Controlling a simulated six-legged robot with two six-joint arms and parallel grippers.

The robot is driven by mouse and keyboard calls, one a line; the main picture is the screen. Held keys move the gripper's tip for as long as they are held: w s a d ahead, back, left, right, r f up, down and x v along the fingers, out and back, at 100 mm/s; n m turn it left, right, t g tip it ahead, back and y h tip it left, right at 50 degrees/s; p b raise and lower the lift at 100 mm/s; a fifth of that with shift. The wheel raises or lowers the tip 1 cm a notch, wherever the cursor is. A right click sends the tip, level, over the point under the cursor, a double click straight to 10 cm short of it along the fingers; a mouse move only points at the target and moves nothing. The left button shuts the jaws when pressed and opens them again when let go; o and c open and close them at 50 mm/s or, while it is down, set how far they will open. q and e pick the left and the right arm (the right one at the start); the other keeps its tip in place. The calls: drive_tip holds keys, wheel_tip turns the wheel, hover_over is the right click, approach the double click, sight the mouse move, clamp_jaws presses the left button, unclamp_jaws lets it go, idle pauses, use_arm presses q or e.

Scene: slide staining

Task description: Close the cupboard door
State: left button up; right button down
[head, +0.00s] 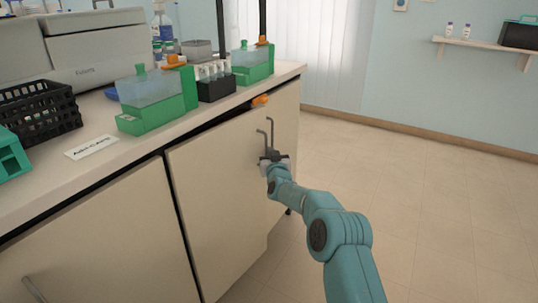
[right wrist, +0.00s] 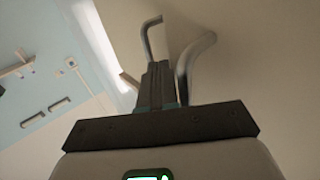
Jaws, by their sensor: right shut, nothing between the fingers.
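The pale cupboard door (head: 215,190) below the counter stands slightly ajar. A dark gap shows along its top edge under the worktop, and an orange item (head: 260,100) shows at that gap. Two thin bent grey bars stand at the door's upper right, seemingly its handle (head: 271,128); they also show in the right wrist view (right wrist: 187,65). My right gripper (head: 272,155) is shut and empty just below these bars, close to the door face. Its fingers (right wrist: 156,85) are together in the right wrist view. I cannot tell whether they touch the bars. My left gripper is out of view.
The worktop (head: 105,165) carries green staining boxes (head: 150,100), a dark vial rack (head: 216,88), a black basket (head: 40,110) and a grey machine (head: 110,50). Another cupboard front (head: 105,240) adjoins on the left. The floor (head: 440,170) at right is clear.

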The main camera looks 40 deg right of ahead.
drive_tip(key=shift+w+f, duration=0.1)
drive_tip(key=shift+w, duration=0.05)
idle(0.4)
